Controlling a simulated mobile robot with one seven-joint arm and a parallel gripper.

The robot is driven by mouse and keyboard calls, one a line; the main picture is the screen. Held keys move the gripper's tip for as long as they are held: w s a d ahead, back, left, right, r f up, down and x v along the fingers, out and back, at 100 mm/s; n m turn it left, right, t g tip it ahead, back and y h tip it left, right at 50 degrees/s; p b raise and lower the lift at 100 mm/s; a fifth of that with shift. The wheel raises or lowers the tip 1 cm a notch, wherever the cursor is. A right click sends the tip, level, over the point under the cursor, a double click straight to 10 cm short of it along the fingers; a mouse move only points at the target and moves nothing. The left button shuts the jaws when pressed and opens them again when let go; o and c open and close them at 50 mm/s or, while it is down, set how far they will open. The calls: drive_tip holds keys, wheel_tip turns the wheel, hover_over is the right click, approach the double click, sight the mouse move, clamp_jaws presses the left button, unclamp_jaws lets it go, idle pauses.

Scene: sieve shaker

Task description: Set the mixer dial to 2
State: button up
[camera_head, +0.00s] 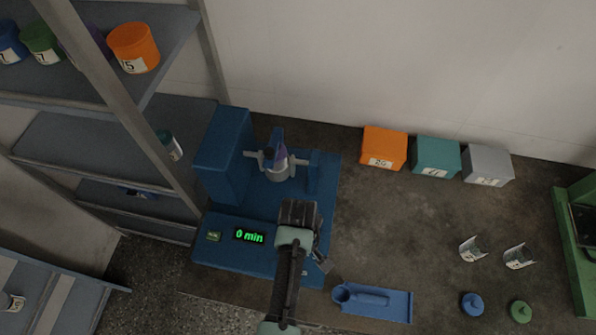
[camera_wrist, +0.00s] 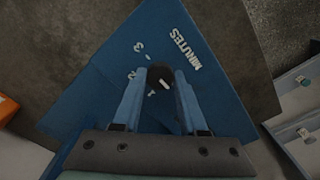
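The mixer (camera_head: 222,160) is a blue machine on the table, with a lit green display (camera_head: 249,236) reading "0 min". A cup-like container (camera_head: 279,165) is held in its middle. The black dial (camera_wrist: 160,76) shows in the wrist view on the blue front panel, with a white mark on it. The numbers 3 and 2 and the word MINUTES are printed near it. My gripper (camera_wrist: 161,88) points down at the panel, with one blue finger on each side of the dial. Whether the fingers press on the dial is unclear. In the head view my gripper (camera_head: 300,215) hides the dial.
Orange (camera_head: 385,146), teal (camera_head: 436,156) and grey (camera_head: 488,164) boxes stand along the wall. A blue holder (camera_head: 373,301) lies right of the mixer. Blue (camera_head: 472,304) and green (camera_head: 520,311) lids lie at the front right. A shelf (camera_head: 150,30) with jars stands left.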

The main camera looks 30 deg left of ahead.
clamp_jaws()
drive_tip(key=shift+r+m, duration=0.1)
drive_tip(key=shift+m, duration=0.3)
drive_tip(key=m+p, duration=0.2)
drive_tip(key=m, duration=0.2)
drive_tip(key=shift+m, duration=0.4)
drive_tip(key=m+p, duration=0.1)
drive_tip(key=m, duration=0.5)
drive_tip(key=m+p, duration=0.1)
drive_tip(key=m, duration=0.5)
drive_tip(key=shift+m, duration=0.4)
drive_tip(key=m+p, duration=0.1)
drive_tip(key=m, duration=0.4)
drive_tip(key=shift+m, duration=0.3)
